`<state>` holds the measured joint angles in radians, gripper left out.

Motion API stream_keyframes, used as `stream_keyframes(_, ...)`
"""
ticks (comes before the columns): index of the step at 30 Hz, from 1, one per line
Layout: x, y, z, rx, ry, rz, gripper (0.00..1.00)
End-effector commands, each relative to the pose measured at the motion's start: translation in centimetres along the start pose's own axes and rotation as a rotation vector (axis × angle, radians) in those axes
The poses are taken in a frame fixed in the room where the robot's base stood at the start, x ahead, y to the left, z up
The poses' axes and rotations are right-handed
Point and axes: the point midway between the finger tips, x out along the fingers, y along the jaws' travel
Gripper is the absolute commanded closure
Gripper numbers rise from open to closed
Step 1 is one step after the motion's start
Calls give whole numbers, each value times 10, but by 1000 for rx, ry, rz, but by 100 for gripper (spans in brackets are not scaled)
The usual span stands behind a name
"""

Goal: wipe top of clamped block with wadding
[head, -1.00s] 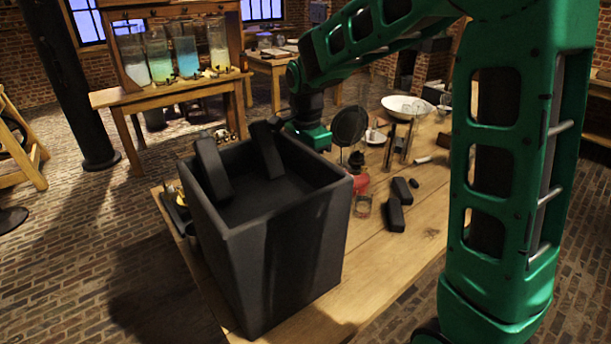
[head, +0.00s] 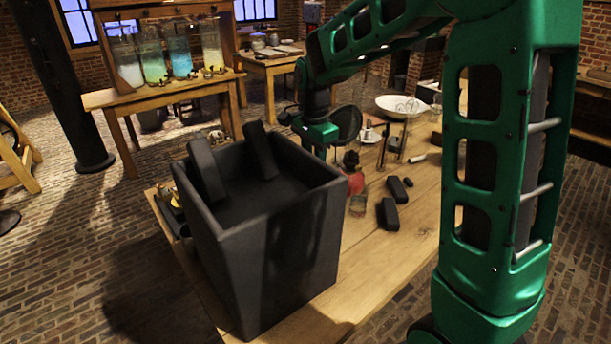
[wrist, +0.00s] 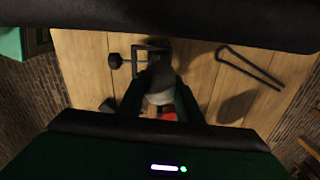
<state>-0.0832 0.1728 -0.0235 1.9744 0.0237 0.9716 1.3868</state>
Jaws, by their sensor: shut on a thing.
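My gripper (wrist: 160,104) shows in the wrist view with its two dark fingers close together around a pale, greyish wad, probably the wadding (wrist: 159,97). A dark rounded shape lies just beyond the wad between the fingertips. A black frame-like fixture (wrist: 138,64) stands on the table just ahead of the fingers; I cannot tell whether it is the clamp, and no clamped block can be made out clearly. In the head view the green wrist is behind the large dark box, which hides the fingers. A red object with a black top (head: 353,178) stands close by.
A tall dark open box (head: 265,245) stands at the table's near left with two dark slabs in it. A dark round disc (head: 346,122) stands behind the wrist. Tongs (wrist: 250,68) lie on the wood.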

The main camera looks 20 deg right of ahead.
Motion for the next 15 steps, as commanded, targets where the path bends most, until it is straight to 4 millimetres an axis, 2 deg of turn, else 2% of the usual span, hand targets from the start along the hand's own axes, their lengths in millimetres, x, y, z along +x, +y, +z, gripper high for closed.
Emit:
stream_keyframes(8, 2, 0, -1, -2, 0, 0, 96)
stream_keyframes(15, 4, 2, 14, -5, -1, 2, 96)
